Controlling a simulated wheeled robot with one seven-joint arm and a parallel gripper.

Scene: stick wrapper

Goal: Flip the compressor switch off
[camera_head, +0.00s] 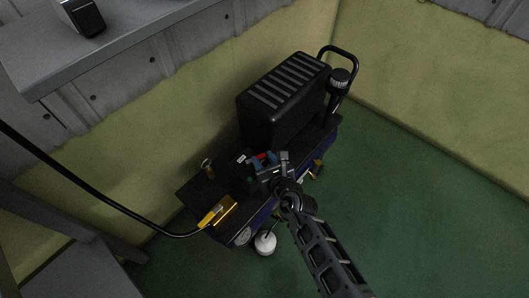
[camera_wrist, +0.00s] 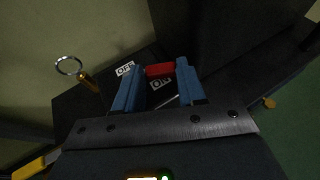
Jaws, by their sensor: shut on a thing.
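The compressor (camera_head: 275,105) is a black ribbed box on a cart, with its control area on the cart's near black top. Its red switch (camera_wrist: 159,70) shows in the wrist view between the two blue fingers of my gripper (camera_wrist: 156,84). My gripper (camera_head: 262,160) is shut on the red switch. An OFF label (camera_wrist: 124,69) lies left of the switch and an ON label (camera_wrist: 160,83) lies just below it in the wrist view. In the head view the switch (camera_head: 263,156) is small and partly hidden by the fingers.
A ring-topped brass pin (camera_wrist: 85,80) stands left of the switch. A grey shelf (camera_head: 120,40) is at upper left. Green floor (camera_head: 430,200) is free at right.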

